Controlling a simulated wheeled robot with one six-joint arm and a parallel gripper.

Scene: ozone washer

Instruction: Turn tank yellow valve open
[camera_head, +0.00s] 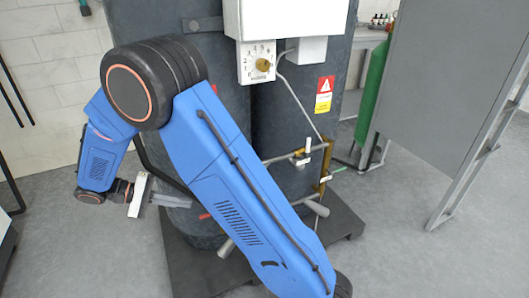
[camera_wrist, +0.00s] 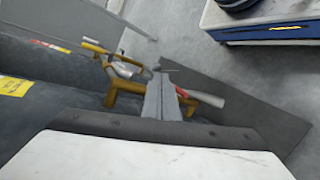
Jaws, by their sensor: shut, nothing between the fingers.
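The dark grey tank (camera_head: 295,110) stands in the middle of the head view, partly hidden by my blue arm. Yellow-brass pipework (camera_head: 325,168) is at its lower right. In the wrist view, yellow pipework (camera_wrist: 123,93) runs beside the tank, with a yellow bar (camera_wrist: 95,47) at its upper end. I cannot tell which part is the yellow valve's handle or how it is turned. My gripper (camera_wrist: 164,80) is shut and empty, its fingers overlapping the pipework in view. A red part (camera_wrist: 181,92) shows just right of the fingers. In the head view, my gripper (camera_head: 188,200) is at the tank's lower left.
A dial box (camera_head: 256,62) and a warning label (camera_head: 324,95) are on the tank's front. A green cylinder (camera_head: 372,95) and a grey panel (camera_head: 445,90) stand at right. The tank rests on a dark base plate (camera_head: 345,222). Open floor lies at the lower right.

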